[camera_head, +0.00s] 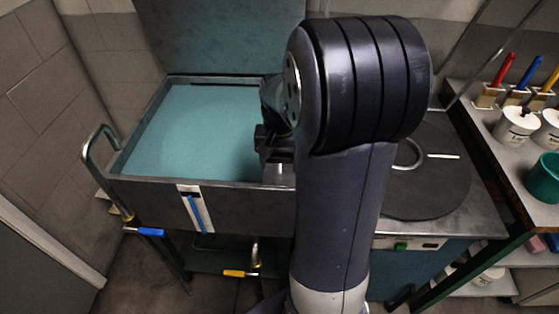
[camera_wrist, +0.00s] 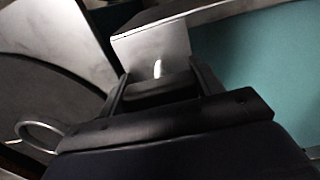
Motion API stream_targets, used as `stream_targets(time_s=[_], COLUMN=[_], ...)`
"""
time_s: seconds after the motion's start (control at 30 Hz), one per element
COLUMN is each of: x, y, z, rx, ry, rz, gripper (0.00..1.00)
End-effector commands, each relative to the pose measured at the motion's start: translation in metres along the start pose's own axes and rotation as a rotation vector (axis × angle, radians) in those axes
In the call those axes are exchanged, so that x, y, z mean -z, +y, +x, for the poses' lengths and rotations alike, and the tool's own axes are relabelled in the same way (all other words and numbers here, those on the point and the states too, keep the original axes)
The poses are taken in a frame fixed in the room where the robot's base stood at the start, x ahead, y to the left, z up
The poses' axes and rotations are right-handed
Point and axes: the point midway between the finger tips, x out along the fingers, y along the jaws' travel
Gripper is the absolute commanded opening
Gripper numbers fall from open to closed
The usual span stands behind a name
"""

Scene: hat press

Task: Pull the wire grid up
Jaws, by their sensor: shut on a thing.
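An open metal vat (camera_head: 150,192) holds flat teal water (camera_head: 190,130). No wire mesh can be made out; any grid under the water is hidden. My gripper (camera_head: 274,152) is at the vat's right side, partly hidden behind my arm. In the wrist view, my gripper (camera_wrist: 162,82) is shut at a light grey metal piece (camera_wrist: 150,50), with a small bright curved part (camera_wrist: 157,68) between the fingers. Whether this piece belongs to the grid or to the vat, I cannot tell. The teal surface lies to its right in that view.
A raised lid (camera_head: 215,35) stands behind the vat. A bent pipe (camera_head: 95,150) with a blue-handled valve (camera_head: 150,232) is at its left. A round dark plate (camera_head: 430,185) lies right. A shelf at far right holds white jars (camera_head: 515,125).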

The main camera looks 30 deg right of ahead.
Motion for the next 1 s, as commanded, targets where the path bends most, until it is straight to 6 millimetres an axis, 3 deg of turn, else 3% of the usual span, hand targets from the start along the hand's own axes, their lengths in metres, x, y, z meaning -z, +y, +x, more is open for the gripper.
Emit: stream_targets(time_s=[0.17,0.47,0.67,1.0], x=[0.0,0.0,0.001,0.001], y=[0.0,0.0,0.0,0.0], z=[0.0,-0.017,-0.057,-0.145], rx=[0.0,0.0,0.0,0.001], ry=[0.0,0.0,0.002,0.003], rz=[0.0,0.0,0.0,0.0], gripper=[0.21,0.21,0.21,0.21])
